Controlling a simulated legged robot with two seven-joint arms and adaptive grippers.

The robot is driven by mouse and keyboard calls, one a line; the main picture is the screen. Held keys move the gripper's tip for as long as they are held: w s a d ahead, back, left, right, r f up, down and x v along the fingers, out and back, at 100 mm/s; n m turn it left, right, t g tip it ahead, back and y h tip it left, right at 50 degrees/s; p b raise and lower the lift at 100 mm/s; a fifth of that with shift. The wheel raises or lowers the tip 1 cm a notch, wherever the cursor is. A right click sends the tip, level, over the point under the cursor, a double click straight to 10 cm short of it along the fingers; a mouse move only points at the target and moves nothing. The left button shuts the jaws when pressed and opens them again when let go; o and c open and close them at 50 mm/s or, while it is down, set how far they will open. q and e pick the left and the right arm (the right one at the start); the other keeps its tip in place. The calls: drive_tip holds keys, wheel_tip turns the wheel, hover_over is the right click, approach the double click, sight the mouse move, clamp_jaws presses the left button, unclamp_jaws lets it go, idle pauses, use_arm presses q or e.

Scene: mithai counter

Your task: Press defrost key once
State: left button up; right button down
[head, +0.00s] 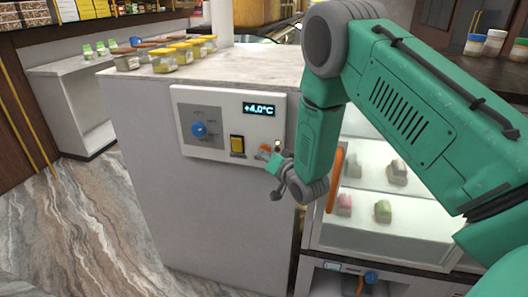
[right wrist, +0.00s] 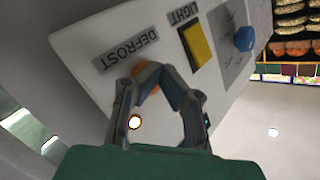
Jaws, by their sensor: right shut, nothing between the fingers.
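The white control panel (head: 225,122) is on the upper front of the counter. Its orange defrost key (right wrist: 146,77) lies by the DEFROST label (right wrist: 127,48) in the right wrist view, partly covered by my fingertips. My right gripper (head: 268,153) is shut and empty at the panel's lower right, and it also shows in the right wrist view (right wrist: 150,88). Its fingertips are right in front of the key; I cannot tell whether they touch it. My left gripper is not in view.
A yellow light switch (head: 237,146), a blue dial (head: 199,129) and a display reading +4.0°C (head: 260,109) share the panel. A small lit lamp (right wrist: 135,122) is near the key. Yellow-lidded boxes (head: 162,60) stand on the countertop. A glass sweets case is at right.

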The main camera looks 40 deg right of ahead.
drive_tip(key=shift+s+a+r, duration=0.1)
drive_tip(key=shift+s+a, duration=0.25)
drive_tip(key=shift+a, duration=0.3)
drive_tip(key=shift+s+a+p, duration=0.55)
drive_tip(key=shift+s+a, duration=1.1)
drive_tip(key=shift+a, duration=0.25)
drive_tip(key=s+a+f+n+g+y+b, duration=0.1)
drive_tip(key=s+a+f+n+g, duration=0.2)
drive_tip(key=s+f, duration=0.6)
drive_tip(key=s+a+f+n+g, duration=0.25)
drive_tip(key=s+f+g, duration=0.35)
drive_tip(key=s+f, duration=0.3)
drive_tip(key=s+a+f+n+g, duration=0.1)
drive_tip(key=s+f+g, duration=0.1)
drive_tip(key=s, duration=0.8)
drive_tip(key=s+a+f+n+g+b, duration=0.1)
drive_tip(key=s+g, duration=0.3)
drive_tip(key=s, duration=0.5)
drive_tip(key=shift+s+f+n+g, duration=0.4)
drive_tip(key=shift+f+n, duration=0.25)
drive_tip(key=shift+f, duration=0.1)
